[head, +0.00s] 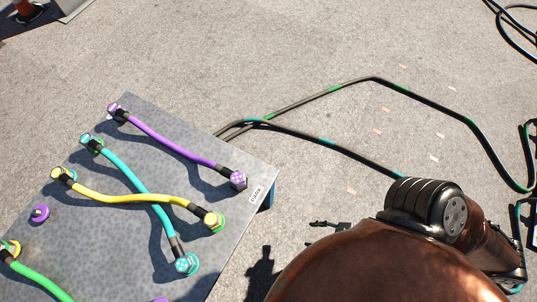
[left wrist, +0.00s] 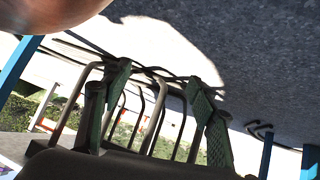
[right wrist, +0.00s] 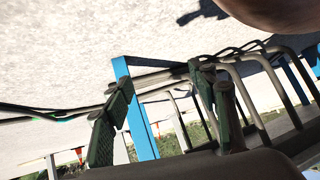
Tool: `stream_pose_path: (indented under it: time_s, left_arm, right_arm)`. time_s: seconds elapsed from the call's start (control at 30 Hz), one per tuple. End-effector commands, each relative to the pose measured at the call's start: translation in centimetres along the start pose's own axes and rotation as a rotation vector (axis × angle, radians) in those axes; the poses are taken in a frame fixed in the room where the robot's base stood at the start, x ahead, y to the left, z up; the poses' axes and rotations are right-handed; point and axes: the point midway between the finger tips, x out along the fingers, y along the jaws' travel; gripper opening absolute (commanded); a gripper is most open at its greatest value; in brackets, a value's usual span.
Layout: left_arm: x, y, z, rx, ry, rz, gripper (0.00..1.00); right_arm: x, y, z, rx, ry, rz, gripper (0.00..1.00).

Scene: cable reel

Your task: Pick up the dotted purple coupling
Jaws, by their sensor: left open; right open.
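The dotted purple coupling (head: 238,180) is at the lower right end of a purple hose on the grey panel, near the panel's right edge, by a small white label. My right gripper (head: 328,232) shows in the head view as dark fingers to the right of the panel, apart from the coupling and partly hidden by my arm. In the right wrist view (right wrist: 160,78) its fingers are spread and empty. My left gripper (left wrist: 158,75) shows only in the left wrist view, open with nothing between its fingers. Neither wrist view shows the coupling.
The grey panel (head: 115,240) also carries a teal hose (head: 130,178), a yellow hose (head: 130,198), a green hose (head: 38,279) and a purple knob (head: 40,212). A dark cable (head: 330,92) lies on the pavement. Metal railings (right wrist: 250,85) show beyond the right fingers.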

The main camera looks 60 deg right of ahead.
Motion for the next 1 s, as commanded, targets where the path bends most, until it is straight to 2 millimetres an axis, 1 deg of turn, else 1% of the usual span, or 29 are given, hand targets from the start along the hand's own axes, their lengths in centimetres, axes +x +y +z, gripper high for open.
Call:
stream_pose_path:
  time_s: [0.03, 0.13, 0.23, 0.53, 0.63, 0.67, 0.77, 0.8, 0.87, 0.9, 0.97, 1.0]
  left_arm:
    - [0.3, 0.2, 0.1, -0.008, 0.007, 0.006, 0.53]
    - [0.4, 0.7, -1.3, -0.015, 0.038, 0.014, 0.53]
    - [0.3, 0.6, -2.0, -0.017, 0.053, 0.018, 0.53]
    - [0.2, 0.6, -2.4, -0.016, 0.057, 0.017, 0.53]
    - [0.0, 0.3, -3.5, -0.011, 0.052, 0.01, 0.53]
    - [-0.2, 0.2, -4.0, -0.007, 0.046, 0.006, 0.53]
    - [-1.1, -0.6, -6.9, 0.006, 0.016, -0.017, 0.53]
    - [-1.7, -1.0, -8.2, 0.013, -0.004, -0.029, 0.53]
    - [-2.9, -1.7, -10.3, 0.02, -0.038, -0.05, 0.53]
    - [-3.7, -2.1, -11.6, 0.024, -0.064, -0.064, 0.53]
    - [-5.1, -2.8, -13.4, 0.027, -0.104, -0.086, 0.53]
    - [-6.1, -3.2, -14.5, 0.028, -0.132, -0.1, 0.53]
  right_arm:
    - [0.3, -0.2, 0.1, 0.008, 0.007, -0.006, 0.53]
    - [0.4, -0.6, -1.3, 0.014, 0.038, -0.014, 0.53]
    - [0.4, -1.0, -2.1, 0.016, 0.053, -0.017, 0.53]
    - [0.3, -1.0, -2.5, 0.015, 0.057, -0.017, 0.54]
    - [0.1, -0.8, -3.5, 0.01, 0.051, -0.01, 0.54]
    - [-0.1, -0.6, -4.0, 0.007, 0.046, -0.006, 0.54]
    - [-1.0, 0.1, -6.9, -0.007, 0.015, 0.017, 0.54]
    - [-1.6, 0.6, -8.2, -0.013, -0.004, 0.03, 0.54]
    - [-2.8, 1.2, -10.3, -0.021, -0.038, 0.05, 0.54]
    - [-3.6, 1.7, -11.7, -0.026, -0.062, 0.064, 0.54]
    - [-5.0, 2.3, -13.6, -0.031, -0.1, 0.085, 0.54]
    - [-6.0, 2.7, -14.9, -0.034, -0.125, 0.099, 0.54]
